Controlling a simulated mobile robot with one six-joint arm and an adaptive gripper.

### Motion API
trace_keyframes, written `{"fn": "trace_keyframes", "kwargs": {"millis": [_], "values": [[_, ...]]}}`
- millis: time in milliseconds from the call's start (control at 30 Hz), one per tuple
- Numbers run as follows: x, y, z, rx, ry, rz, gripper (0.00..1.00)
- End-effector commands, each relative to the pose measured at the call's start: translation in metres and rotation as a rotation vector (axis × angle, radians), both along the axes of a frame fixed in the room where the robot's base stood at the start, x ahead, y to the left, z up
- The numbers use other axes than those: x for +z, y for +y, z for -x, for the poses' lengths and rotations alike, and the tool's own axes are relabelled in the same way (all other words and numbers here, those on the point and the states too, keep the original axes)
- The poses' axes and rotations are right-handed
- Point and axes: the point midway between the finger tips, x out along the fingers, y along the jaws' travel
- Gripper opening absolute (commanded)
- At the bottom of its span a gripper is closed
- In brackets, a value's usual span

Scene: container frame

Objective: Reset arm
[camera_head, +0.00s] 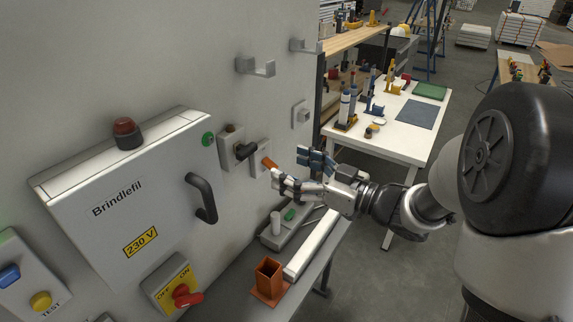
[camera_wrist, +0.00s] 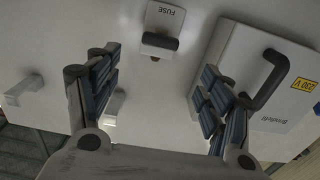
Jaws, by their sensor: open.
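My gripper (camera_head: 290,168) is open and stands in front of the grey wall, to the right of the cabinet. Its blue-padded fingers are spread and nothing is between them in the wrist view (camera_wrist: 160,88). In the head view an orange piece (camera_head: 269,162) on a small wall plate shows just left of the fingertips; I cannot tell whether they touch. A black handle (camera_head: 246,151) sits on the plate beside it. In the wrist view a plate marked FUSE (camera_wrist: 164,19) with a dark block lies beyond the fingers, apart from them.
The Brindlefil cabinet (camera_head: 130,190) with a black handle (camera_head: 202,198) juts from the wall. Below are a red rotary switch (camera_head: 186,296), an orange holder (camera_head: 269,277) and a grey shelf. Wall hooks (camera_head: 255,67) stick out above. A white table (camera_head: 400,125) with tools stands behind.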

Motion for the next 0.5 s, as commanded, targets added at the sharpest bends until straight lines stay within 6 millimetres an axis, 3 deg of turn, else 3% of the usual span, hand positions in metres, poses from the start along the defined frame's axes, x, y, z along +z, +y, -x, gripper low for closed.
{"fn": "trace_keyframes", "kwargs": {"millis": [333, 500], "values": [[0.005, -0.005, -0.009, -0.071, -0.009, 0.057, 0.73], [0.021, -0.037, -0.031, -0.341, 0.001, 0.240, 0.73]]}}
